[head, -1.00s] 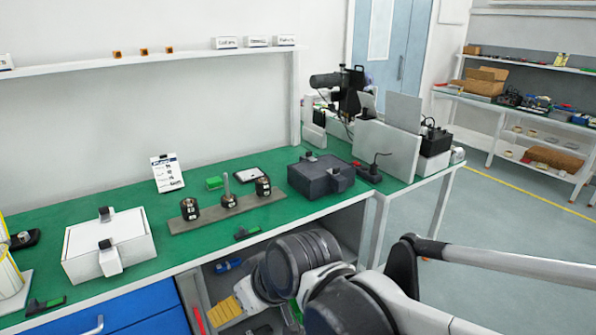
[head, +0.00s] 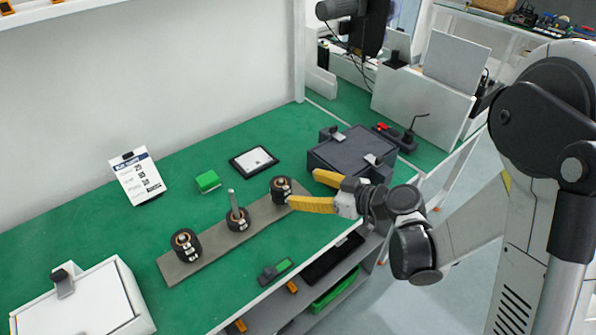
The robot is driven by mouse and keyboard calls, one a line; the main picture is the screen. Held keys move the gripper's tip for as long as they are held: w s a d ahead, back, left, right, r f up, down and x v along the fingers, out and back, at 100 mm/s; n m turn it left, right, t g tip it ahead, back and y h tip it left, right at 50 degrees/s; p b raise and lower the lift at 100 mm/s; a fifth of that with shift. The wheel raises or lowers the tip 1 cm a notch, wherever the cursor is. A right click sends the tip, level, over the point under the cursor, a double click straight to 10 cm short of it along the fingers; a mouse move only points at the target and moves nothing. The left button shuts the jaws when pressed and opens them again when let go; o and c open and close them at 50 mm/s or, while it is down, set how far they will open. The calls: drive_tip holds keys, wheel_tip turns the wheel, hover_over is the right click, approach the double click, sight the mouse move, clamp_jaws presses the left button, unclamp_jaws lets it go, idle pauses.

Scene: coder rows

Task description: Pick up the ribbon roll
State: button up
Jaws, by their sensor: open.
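Three small black rolls with white labels stand on a grey strip on the green bench: a left roll (head: 186,245), a middle roll (head: 238,219) around an upright metal rod, and a right roll (head: 280,188). I cannot tell from the picture which one is called the ribbon roll. My gripper (head: 303,188) has two yellow fingers, spread apart and empty, pointing left. Its near fingertip is at the right roll's right edge in the picture; I cannot tell whether they touch. The far finger is by the dark grey box.
The dark grey box (head: 348,150) stands just behind my gripper. A black-framed tablet (head: 254,161), a green block (head: 208,181) and a sign card (head: 139,178) are behind the strip. A white box (head: 85,301) is front left. A small black-green tool (head: 275,272) lies near the front edge.

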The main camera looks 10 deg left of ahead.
sight(283, 184)
drive_tip(key=x, duration=0.3)
drive_tip(key=shift+s+a+f+b, duration=0.15)
drive_tip(key=shift+s+b, duration=0.1)
drive_tip(key=shift+b, duration=0.1)
drive_tip(key=b+x, duration=0.2)
drive_tip(key=x, duration=0.4)
drive_tip(key=shift+w+f, duration=0.1)
drive_tip(key=shift+w, duration=0.15)
drive_tip(key=c, duration=1.3)
